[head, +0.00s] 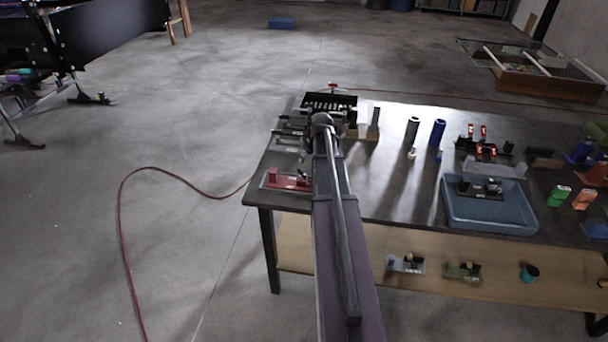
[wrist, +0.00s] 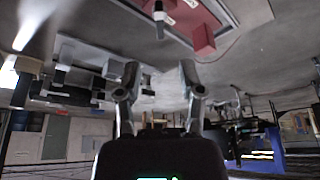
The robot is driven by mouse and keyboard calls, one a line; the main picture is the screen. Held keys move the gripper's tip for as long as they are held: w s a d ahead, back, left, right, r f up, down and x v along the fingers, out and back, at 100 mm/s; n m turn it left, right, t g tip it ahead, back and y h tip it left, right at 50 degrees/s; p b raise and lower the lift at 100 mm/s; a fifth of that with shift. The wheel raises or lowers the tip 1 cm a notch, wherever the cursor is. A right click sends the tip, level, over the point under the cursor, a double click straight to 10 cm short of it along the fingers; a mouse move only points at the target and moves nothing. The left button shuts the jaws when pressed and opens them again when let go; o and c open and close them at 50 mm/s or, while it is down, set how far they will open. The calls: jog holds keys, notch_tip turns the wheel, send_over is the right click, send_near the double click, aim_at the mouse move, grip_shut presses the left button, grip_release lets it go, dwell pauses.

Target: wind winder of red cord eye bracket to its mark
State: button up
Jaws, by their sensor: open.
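A red cord eye bracket (head: 287,180) lies on the near left corner of the dark table in the head view. It has a red upright block at its left end and a small dark part at its right, partly behind my arm. In the wrist view the red bracket (wrist: 188,12) shows at the top edge, with its red block (wrist: 203,41) and a dark stem with a pale collar (wrist: 158,20), which may be the winder. My gripper (wrist: 158,75) is open and empty, its fingers apart from the bracket. No winding mark can be made out.
Grey fixtures (head: 287,143) and a black rack (head: 330,102) stand behind the bracket. A blue tray (head: 465,215) and upright dark and blue cylinders (head: 437,132) stand right of my arm. A red cord (head: 122,215) runs over the floor at left.

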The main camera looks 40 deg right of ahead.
aim_at(302, 171)
jog(key=shift+b+x, duration=4.3)
jog(key=shift+x, duration=0.7)
jog(key=shift+r, duration=0.1)
grip_shut()
